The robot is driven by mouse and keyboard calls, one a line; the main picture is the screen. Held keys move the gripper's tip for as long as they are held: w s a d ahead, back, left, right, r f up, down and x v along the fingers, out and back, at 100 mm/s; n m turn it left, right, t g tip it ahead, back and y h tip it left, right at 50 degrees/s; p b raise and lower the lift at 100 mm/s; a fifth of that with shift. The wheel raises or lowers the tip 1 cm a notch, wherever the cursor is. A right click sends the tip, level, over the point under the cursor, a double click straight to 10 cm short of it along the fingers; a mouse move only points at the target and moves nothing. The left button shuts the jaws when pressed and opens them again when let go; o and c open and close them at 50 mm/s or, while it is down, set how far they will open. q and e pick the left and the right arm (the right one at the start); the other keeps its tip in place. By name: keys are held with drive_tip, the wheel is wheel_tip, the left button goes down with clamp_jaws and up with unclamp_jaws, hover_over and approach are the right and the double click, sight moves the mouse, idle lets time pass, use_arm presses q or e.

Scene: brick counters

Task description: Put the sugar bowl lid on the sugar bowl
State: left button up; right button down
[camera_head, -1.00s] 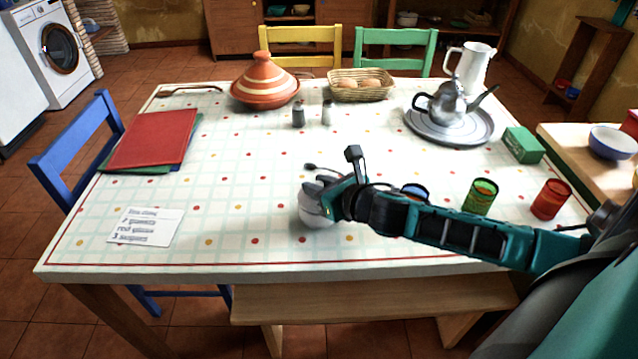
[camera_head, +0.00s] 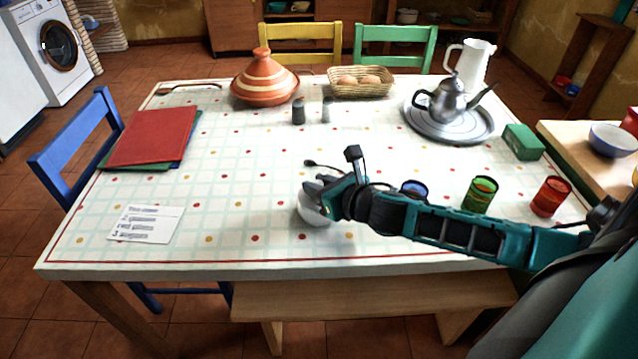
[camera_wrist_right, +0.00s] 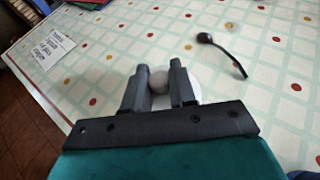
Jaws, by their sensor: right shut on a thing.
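The white sugar bowl (camera_head: 312,211) stands on the table's near middle, mostly hidden by my right gripper (camera_head: 318,190). In the right wrist view my right gripper (camera_wrist_right: 159,72) is shut on a round pale knob, which looks like the knob of the sugar bowl lid (camera_wrist_right: 159,82). A white rounded rim shows behind and beside the fingers. The lid is over the bowl; I cannot tell whether it touches the bowl's rim. My left gripper is not in view.
A dark spoon (camera_wrist_right: 222,55) lies beside the bowl. Green (camera_head: 480,194) and red (camera_head: 549,197) glasses and a blue-rimmed cup (camera_head: 414,188) stand near my right arm. A teapot (camera_head: 452,103) sits on a tray at the back right.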

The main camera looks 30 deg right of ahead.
drive_tip(key=c, duration=0.8)
unclamp_jaws()
drive_tip(key=shift+c, duration=0.2)
drive_tip(key=p+v, duration=0.1)
drive_tip(key=v, duration=1.2)
drive_tip(key=shift+p, duration=0.3)
drive_tip(key=shift+r, duration=0.1)
